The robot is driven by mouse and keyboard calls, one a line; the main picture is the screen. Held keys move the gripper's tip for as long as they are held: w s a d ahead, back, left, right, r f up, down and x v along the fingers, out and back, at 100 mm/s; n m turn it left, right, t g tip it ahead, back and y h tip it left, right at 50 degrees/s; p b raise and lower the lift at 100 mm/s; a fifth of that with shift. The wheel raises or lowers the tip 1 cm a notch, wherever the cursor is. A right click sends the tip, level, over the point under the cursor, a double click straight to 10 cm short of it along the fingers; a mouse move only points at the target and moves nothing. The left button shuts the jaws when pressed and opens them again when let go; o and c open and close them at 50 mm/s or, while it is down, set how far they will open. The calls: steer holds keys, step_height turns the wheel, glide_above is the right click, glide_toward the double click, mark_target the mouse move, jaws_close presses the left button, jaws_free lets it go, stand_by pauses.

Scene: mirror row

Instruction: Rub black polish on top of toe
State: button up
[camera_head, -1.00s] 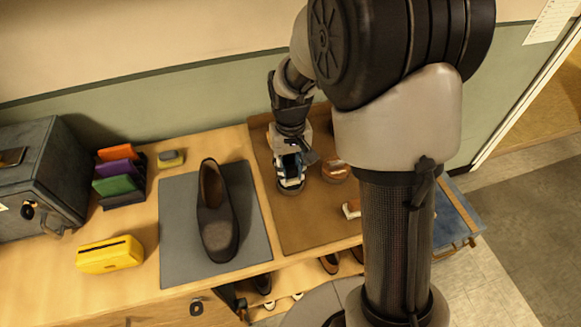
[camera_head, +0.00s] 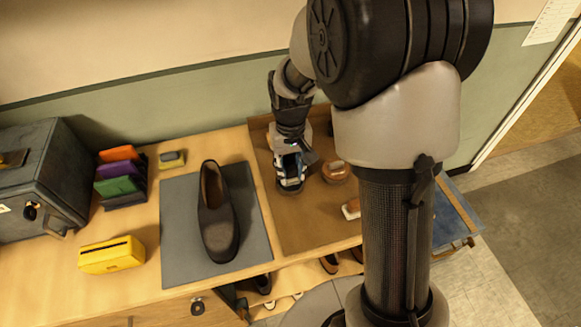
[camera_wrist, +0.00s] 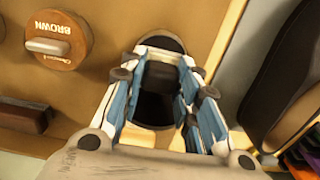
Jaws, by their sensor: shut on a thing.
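A dark shoe (camera_head: 218,222) lies on a grey mat (camera_head: 180,252) on the bench, its toe toward the front edge. Part of it shows at the right of the wrist view (camera_wrist: 283,85). My gripper (camera_head: 290,176) is over the brown tray (camera_head: 305,232), right of the shoe. In the wrist view it is shut on a dark block-like applicator (camera_wrist: 158,78). A round black tin (camera_wrist: 162,43) shows just beyond and under the fingers. The fingers hide most of it, and I cannot tell whether the applicator touches it.
A tin marked BROWN (camera_wrist: 42,32) with a block on top stands near my gripper. A small brush (camera_head: 351,208) lies at the tray's front.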

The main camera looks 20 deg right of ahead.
mark_target(291, 168)
steer(key=shift+r+p, duration=2.4)
steer(key=shift+r, duration=0.8)
steer(key=shift+f, duration=0.1)
